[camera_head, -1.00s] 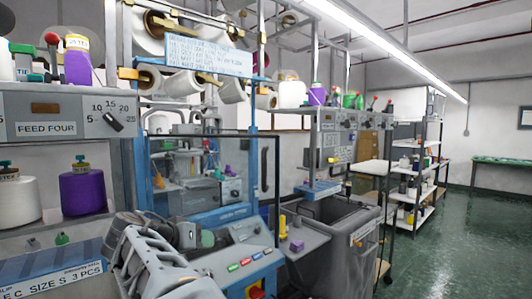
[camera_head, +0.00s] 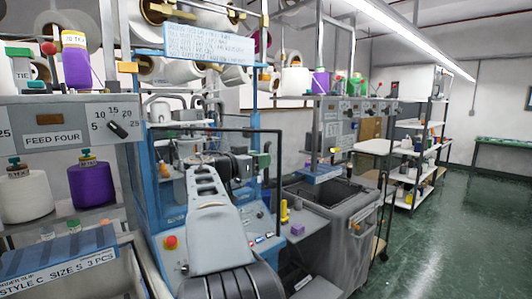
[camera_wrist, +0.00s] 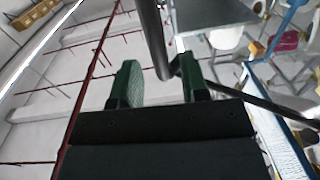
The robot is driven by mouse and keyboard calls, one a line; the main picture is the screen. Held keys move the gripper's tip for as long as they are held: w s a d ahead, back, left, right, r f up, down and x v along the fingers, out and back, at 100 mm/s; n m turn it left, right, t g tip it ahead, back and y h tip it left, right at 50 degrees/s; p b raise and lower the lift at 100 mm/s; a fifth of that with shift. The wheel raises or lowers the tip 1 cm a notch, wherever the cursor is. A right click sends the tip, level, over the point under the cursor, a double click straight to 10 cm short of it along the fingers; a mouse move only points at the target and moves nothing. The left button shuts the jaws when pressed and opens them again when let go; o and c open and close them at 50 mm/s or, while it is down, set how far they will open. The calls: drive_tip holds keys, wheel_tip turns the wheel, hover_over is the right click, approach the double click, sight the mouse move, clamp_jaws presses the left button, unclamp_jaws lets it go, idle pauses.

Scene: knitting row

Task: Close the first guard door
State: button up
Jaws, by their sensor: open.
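The guard door, a clear panel in a thin dark frame (camera_head: 281,190), stands at the front of the blue knitting machine (camera_head: 150,190) in the head view. Its right edge reaches past the machine's blue post; its exact angle is hard to tell. My gripper (camera_head: 262,161) is at the door's right part, close to the frame, and my arm covers much of the panel. In the wrist view my gripper (camera_wrist: 160,82) has its green fingers apart. A dark bar (camera_wrist: 152,35) runs down near the right finger; I cannot tell whether it touches.
A grey bin (camera_head: 335,225) stands right of the machine, beside a control panel with a purple block (camera_head: 297,229). A yarn shelf (camera_head: 60,138) stands close on the left. Green floor (camera_head: 440,230) is clear at the right.

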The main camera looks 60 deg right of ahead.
sight(266, 180)
drive_tip(key=shift+p+x, duration=0.45)
drive_tip(key=shift+x, duration=1.1)
clamp_jaws()
